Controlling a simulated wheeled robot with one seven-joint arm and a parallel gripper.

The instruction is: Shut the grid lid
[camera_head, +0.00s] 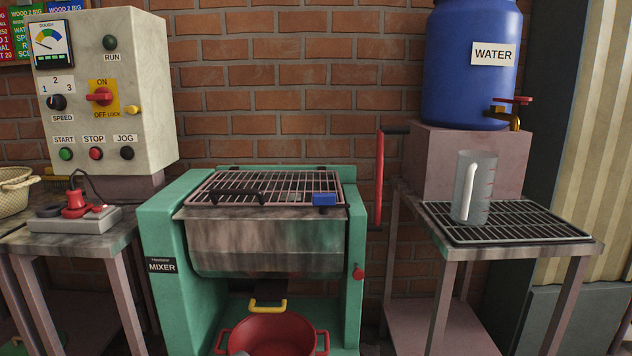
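The grid lid (275,182), a pinkish wire grille, lies about flat across the top of the green mixer (356,250). It covers the opening of the grey metal trough (265,242). A dark handle (237,196) is on the lid's front left part. A blue block (324,199) sits at its front right corner; I cannot tell whether it is fixed to the lid. Any small gap under the lid's edge is too fine to see. My gripper is not in view.
A red upright lever (379,180) stands at the mixer's right. A red pot (270,335) is below the trough. A control cabinet (110,90) is at left. A blue water barrel (470,65) and a jug (474,188) are at right.

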